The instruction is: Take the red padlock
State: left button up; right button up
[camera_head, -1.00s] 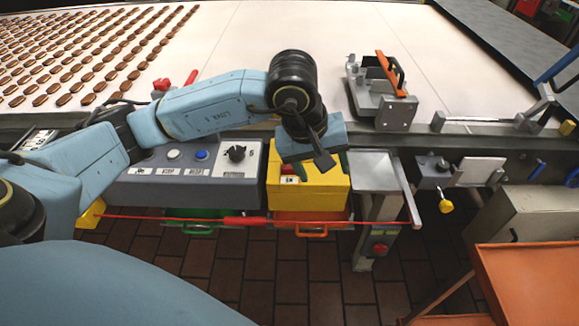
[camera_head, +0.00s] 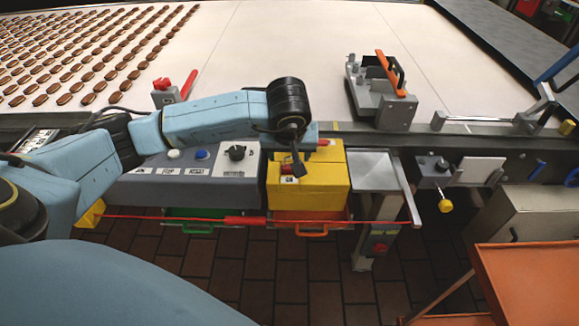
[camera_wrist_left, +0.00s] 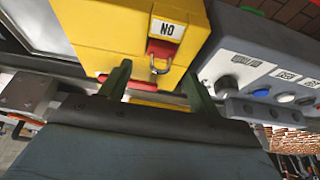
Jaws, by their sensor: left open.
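The yellow box (camera_head: 325,179) stands below the conveyor edge, right of the grey control panel. The red padlock (camera_wrist_left: 160,47) shows in the left wrist view with its metal shackle, against the box beside a white label. In the head view a small red part (camera_head: 287,169) shows beside the label, partly covered by my wrist.
The control panel (camera_head: 218,172) with knob and buttons adjoins the box. A grey clamp device (camera_head: 385,95) stands on the belt to the right. A red cable (camera_head: 165,217) runs in front, above green and orange bins. Another red part (camera_head: 323,142) tops the box.

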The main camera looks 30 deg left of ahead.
aim_at(289, 157)
pick_arm(q)
jog(key=x, duration=0.3)
jog(key=shift+w+f, duration=0.15)
jog(key=shift+f, duration=0.15)
jog(key=c, duration=1.1)
